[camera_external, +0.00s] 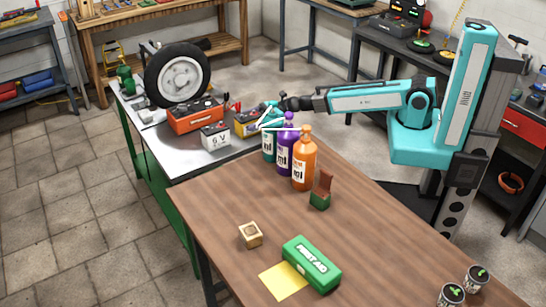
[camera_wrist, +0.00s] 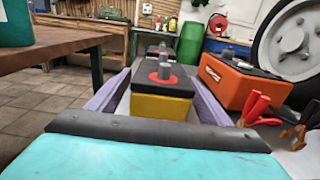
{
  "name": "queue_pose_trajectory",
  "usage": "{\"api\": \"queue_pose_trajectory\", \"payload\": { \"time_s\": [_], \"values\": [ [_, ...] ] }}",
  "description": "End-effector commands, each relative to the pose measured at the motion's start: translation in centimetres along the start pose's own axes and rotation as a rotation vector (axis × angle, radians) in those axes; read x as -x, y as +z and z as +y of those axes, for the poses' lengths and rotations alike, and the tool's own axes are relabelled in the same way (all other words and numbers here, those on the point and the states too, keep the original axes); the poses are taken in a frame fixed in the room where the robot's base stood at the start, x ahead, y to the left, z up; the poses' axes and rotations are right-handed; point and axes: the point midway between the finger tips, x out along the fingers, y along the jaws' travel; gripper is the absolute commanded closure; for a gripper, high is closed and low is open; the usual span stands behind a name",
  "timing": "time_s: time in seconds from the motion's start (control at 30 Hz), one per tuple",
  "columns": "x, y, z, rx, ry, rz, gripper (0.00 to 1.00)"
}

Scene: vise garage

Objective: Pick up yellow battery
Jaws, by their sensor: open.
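The yellow battery (camera_external: 246,126) stands on the metal-topped bench, partly hidden by my gripper and the bottles in the external view. In the wrist view the yellow battery (camera_wrist: 160,106) is close and centred, upright, with a black top, grey terminals and a red ring. My gripper (camera_external: 264,122) is level and points left towards it, beside the bottle tops. In the wrist view my gripper's fingers (camera_wrist: 158,90) are open, one on each side of the battery. I cannot tell whether either finger touches it.
An orange battery (camera_external: 196,117), a white 6V battery (camera_external: 215,136) and a wheel (camera_external: 178,75) share the bench (camera_external: 180,160). Teal, purple (camera_external: 287,150) and orange bottles (camera_external: 304,165) stand close by on the wooden table (camera_external: 215,205). Red clamps (camera_wrist: 256,110) lie right of my gripper.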

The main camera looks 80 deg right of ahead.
Motion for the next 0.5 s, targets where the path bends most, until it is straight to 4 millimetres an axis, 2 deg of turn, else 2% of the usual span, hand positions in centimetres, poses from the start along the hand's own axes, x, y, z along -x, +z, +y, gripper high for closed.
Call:
{"api": "queue_pose_trajectory", "payload": {
  "time_s": [0.1, 0.13, 0.5],
  "values": [
    [0.01, 0.00, 0.00, 0.000, 0.000, 0.000, 0.27],
    [0.01, 0.00, 0.00, 0.000, 0.000, 0.000, 0.31],
    [0.02, 0.00, 0.00, 0.000, 0.000, 0.000, 0.93]
  ]
}}
